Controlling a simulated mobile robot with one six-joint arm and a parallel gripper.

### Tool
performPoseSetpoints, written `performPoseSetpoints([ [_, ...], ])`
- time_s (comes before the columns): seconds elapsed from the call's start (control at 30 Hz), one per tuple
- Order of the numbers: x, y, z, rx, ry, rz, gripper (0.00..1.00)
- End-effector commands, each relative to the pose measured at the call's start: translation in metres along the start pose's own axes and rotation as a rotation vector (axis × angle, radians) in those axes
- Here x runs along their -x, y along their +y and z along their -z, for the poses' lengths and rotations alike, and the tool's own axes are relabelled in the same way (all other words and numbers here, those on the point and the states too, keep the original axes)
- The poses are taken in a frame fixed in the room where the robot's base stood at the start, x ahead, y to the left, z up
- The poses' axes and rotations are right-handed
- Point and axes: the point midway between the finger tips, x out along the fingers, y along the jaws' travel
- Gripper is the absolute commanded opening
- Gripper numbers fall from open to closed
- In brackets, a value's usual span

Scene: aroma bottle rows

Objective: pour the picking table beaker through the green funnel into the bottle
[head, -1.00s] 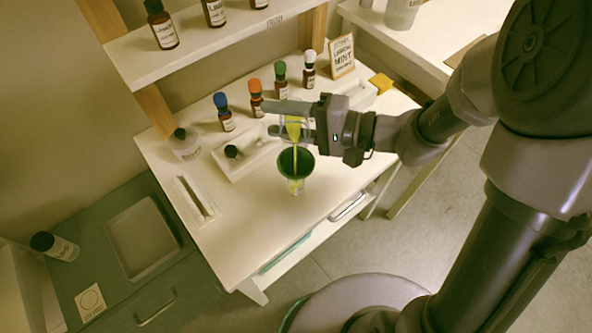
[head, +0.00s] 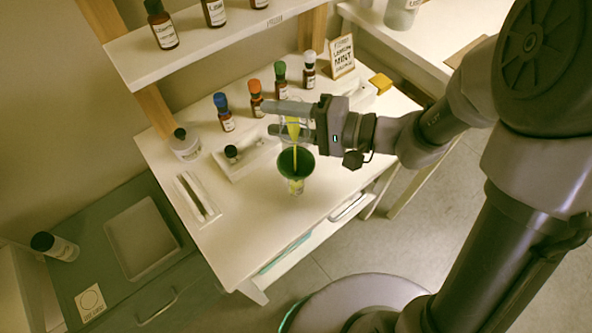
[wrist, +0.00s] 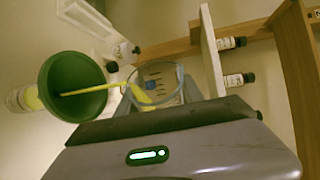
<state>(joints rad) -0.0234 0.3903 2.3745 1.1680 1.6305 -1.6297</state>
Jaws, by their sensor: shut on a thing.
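My gripper (head: 290,121) is shut on the clear glass beaker (wrist: 158,80), which is tilted and holds yellow liquid. A thin yellow stream (wrist: 88,90) runs from the beaker's lip into the green funnel (head: 296,162). In the wrist view the stream ends inside the green funnel (wrist: 72,86). The funnel sits upright in the mouth of a clear bottle (head: 296,187) on the white table. The bottle also shows in the wrist view (wrist: 24,100), with yellow in it. The gripper's fingers partly cover the beaker in the head view.
Small dark bottles with blue (head: 224,112), orange (head: 255,98), green and white caps stand in a row behind. A white tray (head: 232,166) lies left of the funnel. A shelf (head: 200,42) with bottles hangs above. The front of the white table (head: 262,225) is clear.

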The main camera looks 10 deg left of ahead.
Motion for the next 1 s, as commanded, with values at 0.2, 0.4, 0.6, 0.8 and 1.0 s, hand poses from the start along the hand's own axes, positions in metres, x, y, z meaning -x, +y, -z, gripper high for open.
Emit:
performPoseSetpoints([
  [0.2, 0.0, -0.0001, 0.0001, 0.0, 0.0, 0.0, 0.03],
  [0.4, 0.0, -0.0003, 0.0, 0.003, 0.0, 0.001, 0.03],
  [0.6, 0.0006, -0.002, -0.0007, 0.041, 0.006, 0.018, 0.03],
  [0.8, 0.0006, -0.002, -0.0007, 0.041, 0.006, 0.018, 0.03],
  [1.0, 0.0006, -0.002, -0.0008, 0.041, 0.006, 0.017, 0.03],
])
